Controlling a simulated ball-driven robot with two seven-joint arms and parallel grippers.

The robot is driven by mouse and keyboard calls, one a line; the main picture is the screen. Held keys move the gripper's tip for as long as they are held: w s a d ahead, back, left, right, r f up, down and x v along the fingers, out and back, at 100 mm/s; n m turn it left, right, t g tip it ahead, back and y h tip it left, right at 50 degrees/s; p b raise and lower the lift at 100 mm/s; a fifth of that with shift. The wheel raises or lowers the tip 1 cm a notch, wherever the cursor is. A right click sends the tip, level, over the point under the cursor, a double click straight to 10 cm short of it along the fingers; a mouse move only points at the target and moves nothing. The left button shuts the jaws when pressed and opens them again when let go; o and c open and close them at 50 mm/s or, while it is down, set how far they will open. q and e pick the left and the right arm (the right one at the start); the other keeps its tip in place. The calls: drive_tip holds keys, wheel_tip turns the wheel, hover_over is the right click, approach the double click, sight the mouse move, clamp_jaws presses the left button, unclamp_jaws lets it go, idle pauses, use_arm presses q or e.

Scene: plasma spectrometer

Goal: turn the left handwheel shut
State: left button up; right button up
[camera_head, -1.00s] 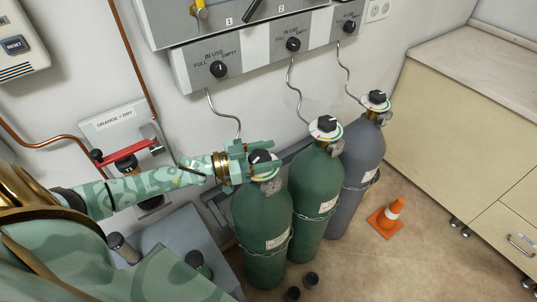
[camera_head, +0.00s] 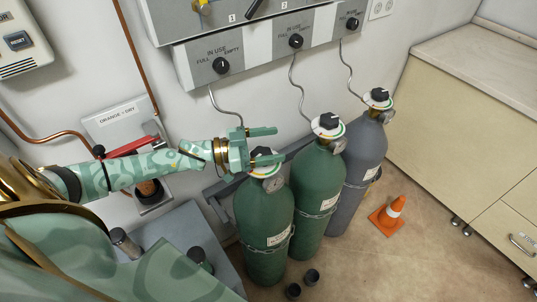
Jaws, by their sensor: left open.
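The left handwheel is a black knob (camera_head: 262,152) on top of the left green cylinder (camera_head: 264,215), partly hidden by my gripper. My left gripper (camera_head: 279,144) reaches in from the left at the cylinder's top. Its jaws are open, with one finger above the knob in the picture and the other across its lower part. I cannot tell whether a finger touches the knob. A round gauge (camera_head: 273,184) shows below the lower finger. My right gripper is out of view.
A second green cylinder (camera_head: 316,190) and a grey cylinder (camera_head: 362,160) stand close on the right. A panel with dials (camera_head: 221,65) hangs above. Two black caps (camera_head: 311,276) and an orange cone (camera_head: 388,216) are on the floor.

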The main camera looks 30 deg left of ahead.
use_arm(q)
drive_tip(key=s+d+r+p, duration=0.5)
drive_tip(key=s+d+r, duration=0.2)
drive_tip(key=s+r, duration=0.3)
drive_tip(key=shift+s+r, duration=0.15)
drive_tip(key=shift+s, duration=0.9)
